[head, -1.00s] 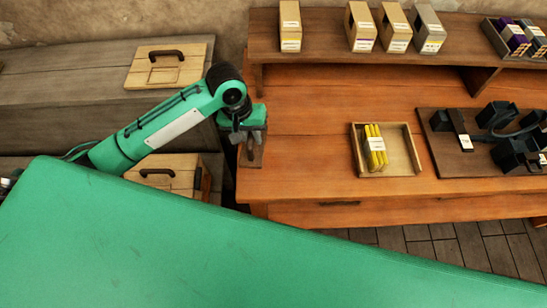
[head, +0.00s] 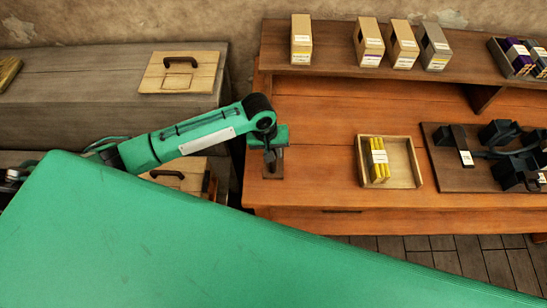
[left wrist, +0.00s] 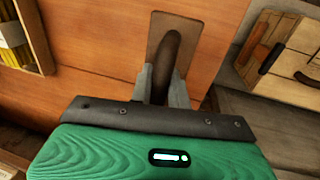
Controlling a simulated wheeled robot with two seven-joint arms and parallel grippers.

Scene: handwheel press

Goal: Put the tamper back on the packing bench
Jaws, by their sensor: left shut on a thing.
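The tamper, a flat brown plate with a dark upright handle, shows in the head view (head: 273,170) at the left end of the orange-brown packing bench (head: 310,180). In the left wrist view the tamper (left wrist: 186,27) lies beyond my fingers, with bench wood around most of it. My left gripper (head: 271,154) is shut on the tamper's handle; in the left wrist view its fingers (left wrist: 160,84) stand on both sides of the handle. I cannot tell whether the plate touches the bench top. My right gripper is not in view.
A wooden tray (head: 404,165) with yellow packs stands right of the tamper. A dark board (head: 446,166) with black fixtures lies farther right. Boxes (head: 301,40) stand on the raised shelf. A grey wooden chest (head: 100,85) stands left of the bench. Bench top between tamper and tray is clear.

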